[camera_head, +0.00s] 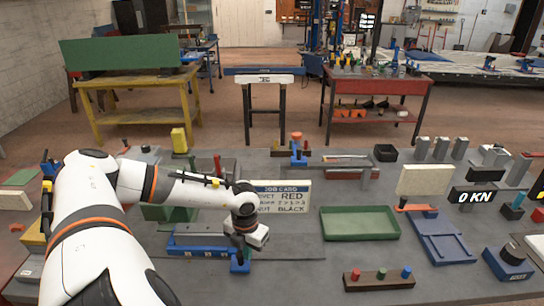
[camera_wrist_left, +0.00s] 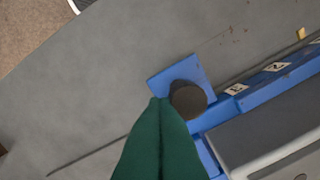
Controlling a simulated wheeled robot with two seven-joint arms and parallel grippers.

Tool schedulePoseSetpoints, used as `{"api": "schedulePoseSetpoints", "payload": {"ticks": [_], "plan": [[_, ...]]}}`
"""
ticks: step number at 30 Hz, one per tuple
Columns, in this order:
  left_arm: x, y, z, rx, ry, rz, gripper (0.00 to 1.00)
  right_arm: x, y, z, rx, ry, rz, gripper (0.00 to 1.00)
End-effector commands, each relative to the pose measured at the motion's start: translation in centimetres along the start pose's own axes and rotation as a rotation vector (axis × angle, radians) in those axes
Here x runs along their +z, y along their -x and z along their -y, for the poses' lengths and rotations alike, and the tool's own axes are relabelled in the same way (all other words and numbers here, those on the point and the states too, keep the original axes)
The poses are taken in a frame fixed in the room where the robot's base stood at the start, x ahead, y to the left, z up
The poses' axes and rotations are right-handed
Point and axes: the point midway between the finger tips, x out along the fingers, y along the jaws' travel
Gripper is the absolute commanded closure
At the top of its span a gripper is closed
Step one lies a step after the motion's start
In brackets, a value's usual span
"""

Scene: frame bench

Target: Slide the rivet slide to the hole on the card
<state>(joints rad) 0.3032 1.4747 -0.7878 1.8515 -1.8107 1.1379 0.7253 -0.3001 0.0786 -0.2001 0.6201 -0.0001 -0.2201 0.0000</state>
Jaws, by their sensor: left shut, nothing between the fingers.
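The job card (camera_head: 283,197) stands upright on the bench; "RED" and "BLACK" are legible, but its hole line is too small to read surely. The blue rivet slide fixture (camera_head: 195,243) lies left of and in front of the card. In the left wrist view its blue rail (camera_wrist_left: 258,95) carries small white labels. A blue plate (camera_wrist_left: 165,79) with a dark round knob (camera_wrist_left: 188,100) is at the rail's end. My left gripper (camera_wrist_left: 160,103) is shut and empty, its green fingertips beside the knob; contact is unclear. In the head view my left gripper (camera_head: 241,250) hides part of the fixture.
A green tray (camera_head: 360,223) lies to the right, with a blue fixture (camera_head: 445,240) beyond it. A wooden block with coloured pegs (camera_head: 379,281) stands at the front. Several blocks crowd the back of the bench.

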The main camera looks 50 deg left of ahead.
Motion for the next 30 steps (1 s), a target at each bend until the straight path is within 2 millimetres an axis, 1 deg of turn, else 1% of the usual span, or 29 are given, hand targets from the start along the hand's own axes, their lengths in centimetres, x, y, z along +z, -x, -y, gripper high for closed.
{"api": "schedulePoseSetpoints", "payload": {"ticks": [6, 30], "plan": [[0.8, 0.0, 1.3, -0.004, 0.001, 0.003, 1.00, 0.0, 0.1, 0.0, 0.000, 0.000, 0.000, 0.64], [3.1, 0.1, 5.4, -0.003, 0.001, 0.003, 1.00, 0.1, 1.2, 0.1, -0.001, 0.000, 0.000, 0.64]]}}
